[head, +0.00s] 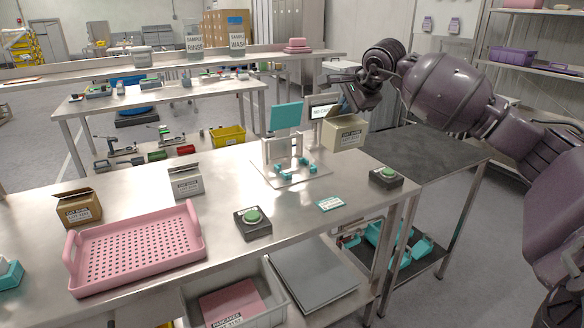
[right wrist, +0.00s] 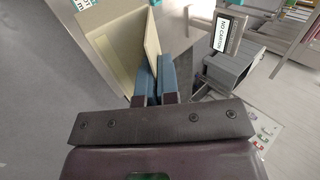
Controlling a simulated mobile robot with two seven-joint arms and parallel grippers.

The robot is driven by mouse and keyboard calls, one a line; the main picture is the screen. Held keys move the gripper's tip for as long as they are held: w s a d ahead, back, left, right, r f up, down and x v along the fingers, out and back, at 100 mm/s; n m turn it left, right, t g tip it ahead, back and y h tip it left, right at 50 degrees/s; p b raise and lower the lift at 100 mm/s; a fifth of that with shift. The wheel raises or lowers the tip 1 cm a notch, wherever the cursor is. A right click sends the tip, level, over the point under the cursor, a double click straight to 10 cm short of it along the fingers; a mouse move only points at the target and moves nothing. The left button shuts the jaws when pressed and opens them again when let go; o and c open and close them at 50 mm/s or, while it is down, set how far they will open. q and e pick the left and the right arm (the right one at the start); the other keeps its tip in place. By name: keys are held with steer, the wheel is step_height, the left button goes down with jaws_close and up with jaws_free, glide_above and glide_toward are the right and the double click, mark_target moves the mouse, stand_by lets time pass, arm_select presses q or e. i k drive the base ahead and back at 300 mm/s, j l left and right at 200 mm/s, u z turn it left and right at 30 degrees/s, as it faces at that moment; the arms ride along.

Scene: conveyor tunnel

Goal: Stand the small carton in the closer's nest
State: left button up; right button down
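My right gripper (head: 347,103) is shut on one upper wall or flap of an open-topped cream carton (head: 345,133). In the right wrist view the carton (right wrist: 112,48) is left of the blue fingers (right wrist: 155,78), with a thin panel between them. The carton looks upright, by the far right corner of the steel bench; I cannot tell its height above it. The closer (head: 290,163), a pale plate with an upright frame and teal blocks, stands left of the carton. Its nest between the blocks looks empty. A small screen (right wrist: 227,34) reads "NO CARTON". My left gripper is out of view.
Green-button boxes (head: 253,222) (head: 386,177) and a teal-edged card (head: 331,204) lie in front of the closer. A dark side table (head: 425,155) adjoins on the right.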

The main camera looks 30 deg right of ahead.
mark_target(294, 170)
steer(key=i+l, duration=0.15)
steer(key=i, duration=0.7)
